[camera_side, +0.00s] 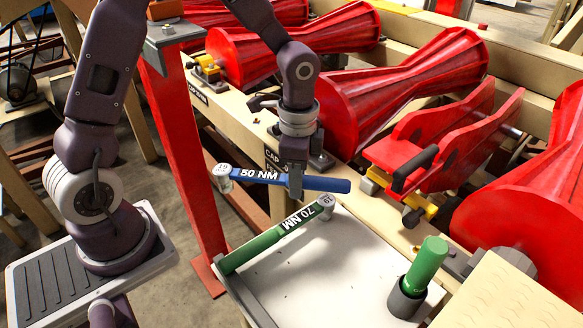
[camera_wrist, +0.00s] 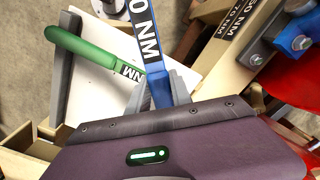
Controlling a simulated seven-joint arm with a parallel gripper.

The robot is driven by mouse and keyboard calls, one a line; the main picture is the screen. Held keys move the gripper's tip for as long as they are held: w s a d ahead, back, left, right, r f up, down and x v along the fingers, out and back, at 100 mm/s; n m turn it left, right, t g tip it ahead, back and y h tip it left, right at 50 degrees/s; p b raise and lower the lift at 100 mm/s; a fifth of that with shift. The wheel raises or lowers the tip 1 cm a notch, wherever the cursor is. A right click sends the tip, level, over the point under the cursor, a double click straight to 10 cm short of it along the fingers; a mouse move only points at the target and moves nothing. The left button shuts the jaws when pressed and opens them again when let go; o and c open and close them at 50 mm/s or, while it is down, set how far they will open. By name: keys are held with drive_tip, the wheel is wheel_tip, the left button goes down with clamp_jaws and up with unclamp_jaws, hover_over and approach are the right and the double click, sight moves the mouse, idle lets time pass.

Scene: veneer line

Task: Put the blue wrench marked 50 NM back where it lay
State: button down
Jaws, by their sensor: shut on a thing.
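The blue wrench (camera_side: 325,184) has a 50 NM label and a silver head at its left end. My gripper (camera_side: 295,192) is shut on its handle near the middle and holds it level above the white tray (camera_side: 300,285). In the wrist view the blue wrench (camera_wrist: 157,85) runs up and away between the fingers (camera_wrist: 160,95), its far end cut off by the frame. A green wrench (camera_side: 262,243) marked 70 NM lies on the tray below. It also shows in the wrist view (camera_wrist: 85,50).
A green cylinder (camera_side: 426,263) stands in a dark cup at the tray's right. Large red rollers (camera_side: 400,85) and a red bracket (camera_side: 430,150) lie behind, along a beige beam with labels partly hidden. A red post (camera_side: 190,150) stands left of the tray. The tray's middle is clear.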

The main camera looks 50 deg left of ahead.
drive_tip(key=s+d+m, duration=0.5)
drive_tip(key=d+m, duration=0.2)
drive_tip(key=m, duration=0.6)
drive_tip(key=s+d+m, duration=0.5)
drive_tip(key=d+m, duration=0.2)
drive_tip(key=m, duration=0.6)
drive_tip(key=shift+d+f, duration=0.15)
drive_tip(key=shift+d, duration=0.25)
drive_tip(key=shift+f, duration=3.5)
drive_tip(key=c, duration=1.1)
unclamp_jaws()
